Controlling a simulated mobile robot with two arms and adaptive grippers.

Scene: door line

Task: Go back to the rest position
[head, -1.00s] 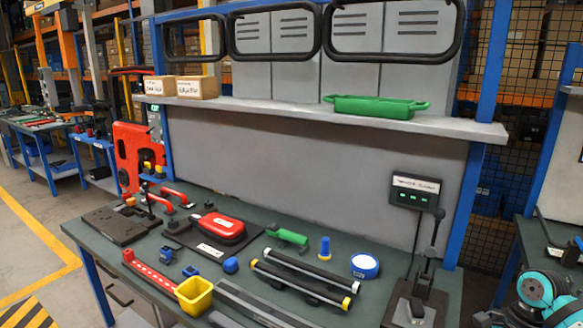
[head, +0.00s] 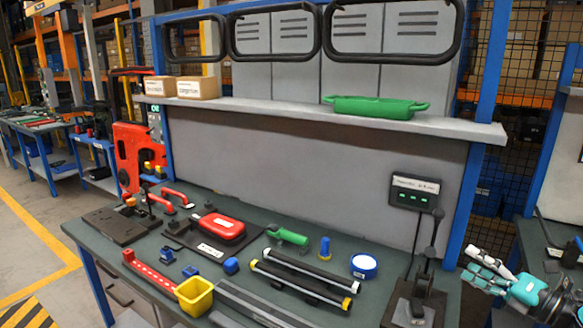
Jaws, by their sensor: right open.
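My right gripper (head: 486,274) is at the lower right of the head view, just right of the bench's right end. Its pale and teal fingers are spread, open and empty, and point left. It is apart from the black lever press (head: 414,305) on the bench's right end. My left gripper is not in view. The workbench (head: 215,278) has a dark green top and fills the middle of the view.
On the bench lie a red-handled tool (head: 217,226), a yellow bin (head: 194,297), a blue-rimmed white disc (head: 364,265), a green-handled clamp (head: 288,236) and dark bars (head: 300,281). A green tray (head: 375,107) stands on the shelf. The floor at left is clear.

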